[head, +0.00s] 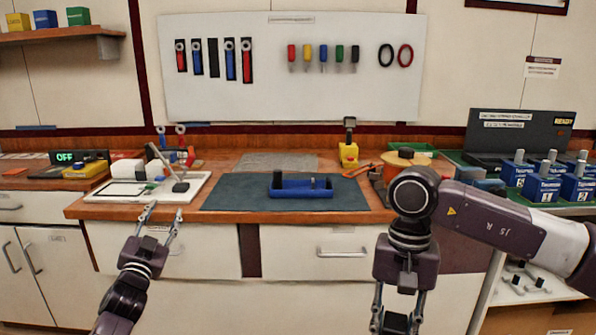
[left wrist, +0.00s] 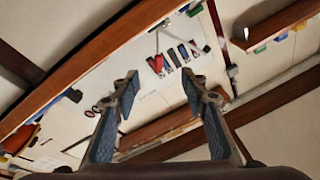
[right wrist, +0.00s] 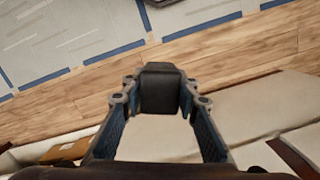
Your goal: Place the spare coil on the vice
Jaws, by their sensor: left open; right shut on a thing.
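A blue vice (head: 305,188) with a dark upright jaw at its left end sits on the dark mat (head: 225,197) at the middle of the bench. My right gripper (head: 397,322) points down in front of the bench, right of the vice and lower in the picture. It is shut on a dark block (right wrist: 160,90), seen between its fingertips in the right wrist view; I cannot tell for sure that this is the spare coil. My left gripper (head: 165,212) is open and empty, in front of the white tray at left; its spread fingers also show in the left wrist view (left wrist: 160,92).
The white tray (head: 105,192) holds a tilted tool at the left. An orange-topped container (head: 407,159) and a yellow-based device (head: 349,153) stand behind and right of the mat. Several blue breakers (head: 541,186) stand on the right-hand table. Tools hang on the white board (head: 290,100).

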